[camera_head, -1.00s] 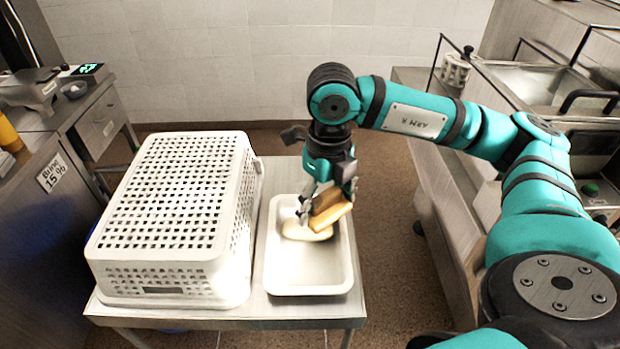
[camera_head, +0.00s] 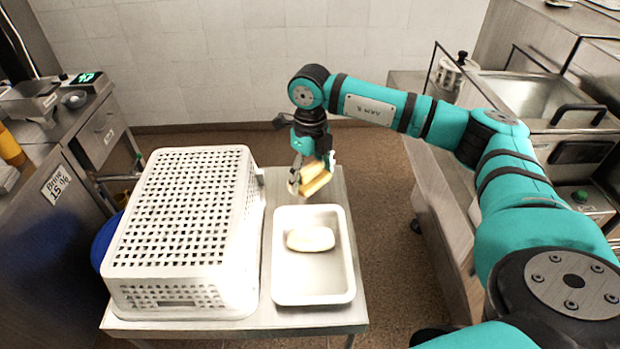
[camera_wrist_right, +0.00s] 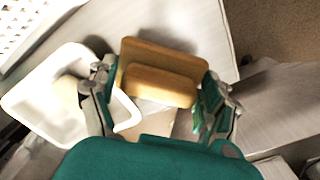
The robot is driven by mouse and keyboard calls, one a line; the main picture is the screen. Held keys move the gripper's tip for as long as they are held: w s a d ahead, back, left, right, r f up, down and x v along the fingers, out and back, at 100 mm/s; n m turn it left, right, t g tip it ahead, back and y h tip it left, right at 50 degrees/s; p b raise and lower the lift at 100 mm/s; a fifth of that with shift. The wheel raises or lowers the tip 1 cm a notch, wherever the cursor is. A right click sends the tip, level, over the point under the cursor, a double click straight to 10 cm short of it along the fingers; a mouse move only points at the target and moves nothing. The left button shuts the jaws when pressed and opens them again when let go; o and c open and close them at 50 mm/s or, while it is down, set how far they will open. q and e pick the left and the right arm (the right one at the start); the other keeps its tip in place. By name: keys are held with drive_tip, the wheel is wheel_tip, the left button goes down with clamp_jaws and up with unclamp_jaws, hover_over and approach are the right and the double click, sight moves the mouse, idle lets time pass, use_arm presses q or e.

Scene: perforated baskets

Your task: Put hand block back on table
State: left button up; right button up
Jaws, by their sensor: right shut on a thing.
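The hand block (camera_head: 318,184) is a yellow-brown wooden block, tilted in the head view. In the right wrist view the hand block (camera_wrist_right: 160,85) shows a flat wider plate with a smaller raised part. My right gripper (camera_head: 309,178) is shut on it, with one finger at each end in the wrist view. It holds the block over the back part of the metal table (camera_head: 262,318), behind the white tray. I cannot tell the exact gap between block and table. My left gripper is not in view.
The white tray (camera_head: 279,275) holds a pale oval lump (camera_head: 311,239). A large white perforated basket (camera_head: 185,225) fills the table's left side. The table strip behind the tray is bare. A steel counter with a sink (camera_head: 535,98) stands at the right.

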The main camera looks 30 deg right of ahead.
sight(310, 185)
drive_tip(key=shift+f+p, duration=0.35)
drive_tip(key=shift+f, duration=0.05)
wheel_tip(310, 185, down, 2)
drive_tip(key=shift+s+f+p, duration=0.1)
drive_tip(key=shift+p, duration=0.45)
drive_tip(key=shift+f, duration=0.25)
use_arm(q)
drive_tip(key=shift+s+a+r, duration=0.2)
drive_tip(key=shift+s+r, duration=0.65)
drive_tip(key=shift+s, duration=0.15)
use_arm(e)
drive_tip(key=shift+f+b, duration=0.2)
drive_tip(key=shift+b, duration=0.1)
drive_tip(key=o, duration=1.1)
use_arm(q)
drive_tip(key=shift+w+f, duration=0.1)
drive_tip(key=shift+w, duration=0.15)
use_arm(e)
drive_tip(key=shift+r, duration=0.1)
